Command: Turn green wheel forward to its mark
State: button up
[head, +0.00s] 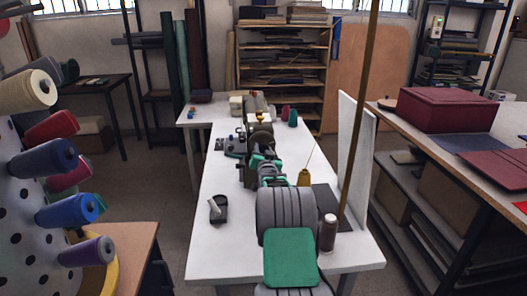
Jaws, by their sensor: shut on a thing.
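A dark olive machine (260,131), which looks like a sewing machine, stands on the white table (222,247). My arm reaches forward over the table from the bottom of the head view. My gripper (259,153) is at the machine's near end, small in view and mostly covered by my own wrist. It is shut on what appears to be the green wheel at that end. The wheel cannot be told apart from the green parts of my arm. Its mark cannot be made out.
A small black tray (218,209) lies to the left. The table's left front is clear.

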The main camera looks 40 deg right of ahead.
jog(key=c, duration=0.7)
jog(key=shift+f, duration=0.1)
jog(key=shift+f+b, duration=0.1)
jog(key=shift+b, duration=0.45)
jog(key=shift+f+n+b, duration=0.1)
jog(key=shift+n+b, duration=0.6)
jog(key=shift+b, duration=0.2)
jog(key=n+b, duration=0.2)
jog(key=b, duration=0.1)
jog(key=shift+f+b, duration=0.15)
jog(key=shift+b, duration=0.15)
jog(key=n+b, duration=1)
jog(key=n, duration=0.1)
jog(key=shift+s+d, duration=0.1)
jog(key=n+b, duration=0.1)
jog(key=n, duration=0.1)
jog(key=n+b, duration=0.1)
jog(key=shift+r+n, duration=0.2)
jog(key=shift+n, duration=0.2)
jog(key=shift+r+n+b, duration=0.15)
jog(key=shift+n+b, duration=0.65)
jog(key=shift+n, duration=1)
